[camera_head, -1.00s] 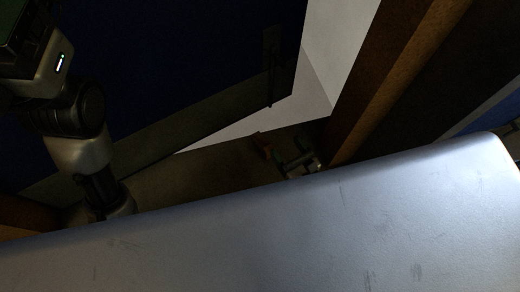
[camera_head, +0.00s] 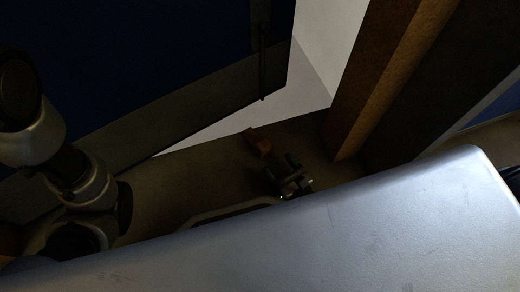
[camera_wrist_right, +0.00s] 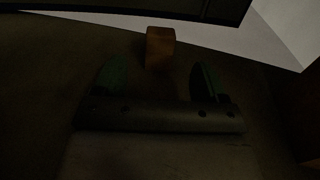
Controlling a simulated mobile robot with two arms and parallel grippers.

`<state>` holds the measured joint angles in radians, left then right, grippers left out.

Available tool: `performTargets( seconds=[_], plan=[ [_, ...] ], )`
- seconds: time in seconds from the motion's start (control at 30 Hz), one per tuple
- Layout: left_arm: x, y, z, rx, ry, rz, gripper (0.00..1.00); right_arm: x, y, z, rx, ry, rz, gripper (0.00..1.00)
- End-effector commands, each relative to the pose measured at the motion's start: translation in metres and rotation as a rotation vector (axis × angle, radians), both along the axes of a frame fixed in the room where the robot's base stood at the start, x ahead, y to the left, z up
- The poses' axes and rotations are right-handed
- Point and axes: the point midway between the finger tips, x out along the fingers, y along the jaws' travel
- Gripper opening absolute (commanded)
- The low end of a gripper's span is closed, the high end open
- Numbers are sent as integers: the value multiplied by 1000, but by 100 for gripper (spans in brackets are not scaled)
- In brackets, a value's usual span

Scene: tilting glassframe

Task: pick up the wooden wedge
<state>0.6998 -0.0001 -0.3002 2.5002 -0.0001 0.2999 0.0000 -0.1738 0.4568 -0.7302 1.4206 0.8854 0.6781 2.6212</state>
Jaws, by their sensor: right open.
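The wooden wedge (camera_head: 258,143) is a small reddish-brown block on the dark floor near the open door. In the right wrist view the wedge (camera_wrist_right: 160,47) stands just beyond the fingertips, roughly centred between them. My right gripper (camera_head: 276,171) is open and empty, close to the wedge in the head view. In the wrist view its two fingers (camera_wrist_right: 157,74) are spread apart with a gap wider than the wedge. I cannot tell whether anything touches. My left arm comes in at the left, but its gripper is not visible.
A dark blue door (camera_head: 150,60) with a grey lower strip stands beyond the wedge. A brown wooden frame post (camera_head: 375,80) rises right of it. A pale floor (camera_head: 245,118) shows through the opening. The scene is dim.

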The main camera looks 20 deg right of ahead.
Motion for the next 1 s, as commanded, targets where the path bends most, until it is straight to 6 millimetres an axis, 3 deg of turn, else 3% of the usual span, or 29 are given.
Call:
performTargets(
  seconds=[0.03, 0.43, 0.77, 1.0],
  plan=[
    [0, 0, -6, 0, 0, 0, 72, 13, 3, 1, 5, -6, -3, 72],
    [-1, 0, -28, 0, -3, 0, 72, 60, 18, 1, 4, -4, -3, 72],
    [-1, 0, -29, 0, -2, 0, 72, 69, 20, 4, 1, -1, -1, 72],
    [-1, 0, -29, 0, -2, 0, 72, 69, 20, 4, 2, -2, -2, 39]
  ],
)
